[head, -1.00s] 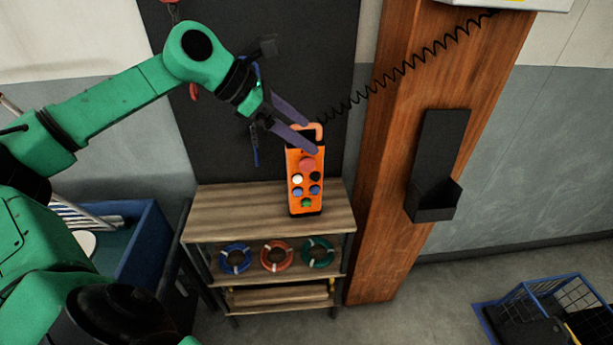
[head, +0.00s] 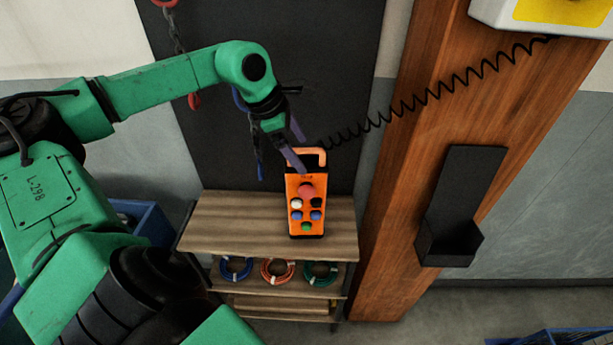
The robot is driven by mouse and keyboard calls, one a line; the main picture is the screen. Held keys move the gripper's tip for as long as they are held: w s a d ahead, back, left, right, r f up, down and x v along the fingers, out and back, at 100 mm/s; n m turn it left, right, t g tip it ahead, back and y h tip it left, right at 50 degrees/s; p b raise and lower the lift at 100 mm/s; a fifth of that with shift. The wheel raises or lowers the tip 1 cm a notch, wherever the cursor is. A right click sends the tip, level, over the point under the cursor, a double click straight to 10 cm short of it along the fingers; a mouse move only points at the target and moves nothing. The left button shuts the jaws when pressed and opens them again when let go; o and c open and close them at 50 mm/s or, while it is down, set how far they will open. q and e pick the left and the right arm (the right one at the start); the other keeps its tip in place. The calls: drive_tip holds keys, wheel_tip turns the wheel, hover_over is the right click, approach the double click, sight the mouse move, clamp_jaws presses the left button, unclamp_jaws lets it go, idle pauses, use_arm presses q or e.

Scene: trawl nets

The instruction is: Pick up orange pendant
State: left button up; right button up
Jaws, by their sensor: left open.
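The orange pendant (head: 305,205) stands upright on the wooden top of a small shelf unit (head: 235,222). It has a red button, several smaller coloured buttons and a handle loop at its top. A black coiled cord (head: 425,95) runs from it up to the right. My left gripper (head: 302,155) is open, its purple fingers pointing down at the top of the pendant, near the handle loop. I cannot tell whether the fingers touch it. My right gripper is not in view.
Blue, orange and green coils (head: 278,270) lie on the shelf below. A wooden post (head: 400,190) stands just right of the shelf, with an empty black holder (head: 455,215) on it. A dark panel (head: 320,75) is behind. A blue bin (head: 150,222) stands at left.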

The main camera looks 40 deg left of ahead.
sight(305, 164)
use_arm(q)
drive_tip(key=p+x, duration=0.2)
drive_tip(key=x, duration=0.2)
drive_tip(key=shift+w+a+f, duration=0.1)
drive_tip(key=shift+w, duration=0.1)
drive_tip(key=shift+s+f, duration=0.1)
drive_tip(key=shift+f, duration=0.1)
drive_tip(key=shift+a, duration=0.1)
drive_tip(key=shift+c, duration=1.2)
drive_tip(key=c, duration=0.5)
clamp_jaws()
drive_tip(key=shift+r, duration=0.1)
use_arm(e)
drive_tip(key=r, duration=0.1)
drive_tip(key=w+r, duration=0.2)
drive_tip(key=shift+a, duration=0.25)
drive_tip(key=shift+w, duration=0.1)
